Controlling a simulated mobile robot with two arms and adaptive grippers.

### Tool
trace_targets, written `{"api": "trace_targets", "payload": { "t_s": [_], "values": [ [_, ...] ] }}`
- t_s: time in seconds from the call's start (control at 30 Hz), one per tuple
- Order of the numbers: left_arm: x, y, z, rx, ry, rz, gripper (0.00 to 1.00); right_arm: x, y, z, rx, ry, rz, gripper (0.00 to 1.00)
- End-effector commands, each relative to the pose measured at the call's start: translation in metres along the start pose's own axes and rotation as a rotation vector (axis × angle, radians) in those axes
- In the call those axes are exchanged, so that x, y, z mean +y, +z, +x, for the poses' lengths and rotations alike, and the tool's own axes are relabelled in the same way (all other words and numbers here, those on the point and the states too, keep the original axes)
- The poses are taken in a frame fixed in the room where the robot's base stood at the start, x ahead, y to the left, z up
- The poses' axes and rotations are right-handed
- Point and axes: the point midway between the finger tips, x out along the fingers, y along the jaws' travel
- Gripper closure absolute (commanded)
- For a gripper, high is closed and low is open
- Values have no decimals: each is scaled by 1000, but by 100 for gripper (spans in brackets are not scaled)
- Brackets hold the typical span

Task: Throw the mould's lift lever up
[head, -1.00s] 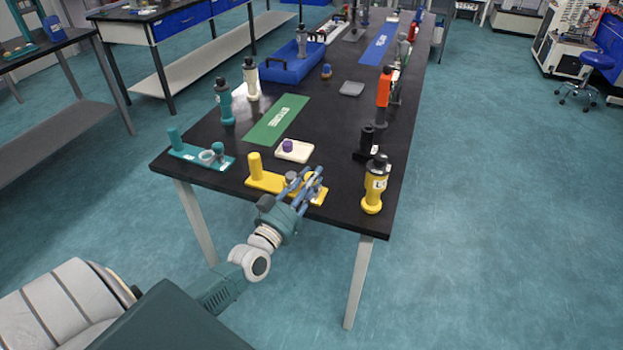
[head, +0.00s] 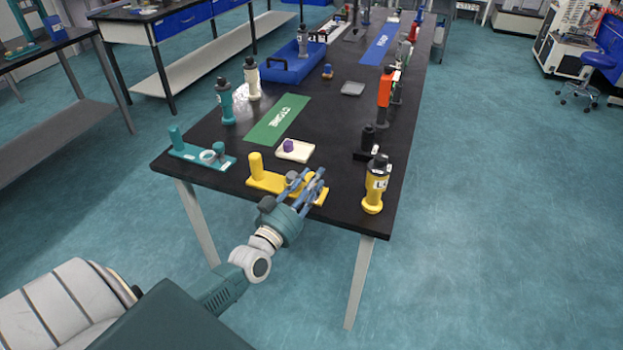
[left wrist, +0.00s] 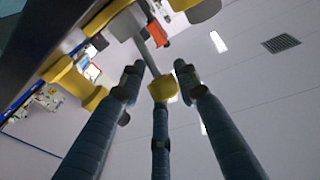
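The yellow mould fixture (head: 259,183) stands at the table's near edge, with an upright post at its left end. My left gripper (head: 319,178) reaches over its right end from the front. In the left wrist view, the lift lever (left wrist: 152,55) is a grey rod with a yellow knob (left wrist: 163,88). The knob sits among the three spread blue fingers of my left gripper (left wrist: 160,85); I cannot tell whether any finger touches it. The fingers look open. In the head view they hide the lever. My right gripper is not in view.
A yellow bottle-shaped tool (head: 375,184) stands close on the right. A white pad (head: 294,155) with a purple piece lies behind the fixture. A teal fixture (head: 200,158) is to the left. A green mat (head: 276,124) lies farther back. Free floor lies in front.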

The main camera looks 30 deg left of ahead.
Motion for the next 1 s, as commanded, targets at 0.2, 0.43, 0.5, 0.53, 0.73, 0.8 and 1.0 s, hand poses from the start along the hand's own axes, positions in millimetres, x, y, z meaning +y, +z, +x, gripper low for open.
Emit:
{"api": "trace_targets", "payload": {
  "t_s": [0.2,0.43,0.5,0.53,0.73,0.8,1.0],
  "values": [
    [0,4,-1,-7,1,2,56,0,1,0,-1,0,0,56],
    [0,2,-8,-3,0,2,56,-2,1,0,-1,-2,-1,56],
    [0,2,-18,-5,0,2,56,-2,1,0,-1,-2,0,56],
    [0,3,-24,-6,0,2,56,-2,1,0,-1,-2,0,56],
    [0,4,-68,-10,1,2,56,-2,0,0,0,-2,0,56],
    [0,4,-82,-10,0,1,56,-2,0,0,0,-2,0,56],
    [0,4,-111,-9,1,1,56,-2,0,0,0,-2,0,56]
  ]
}}
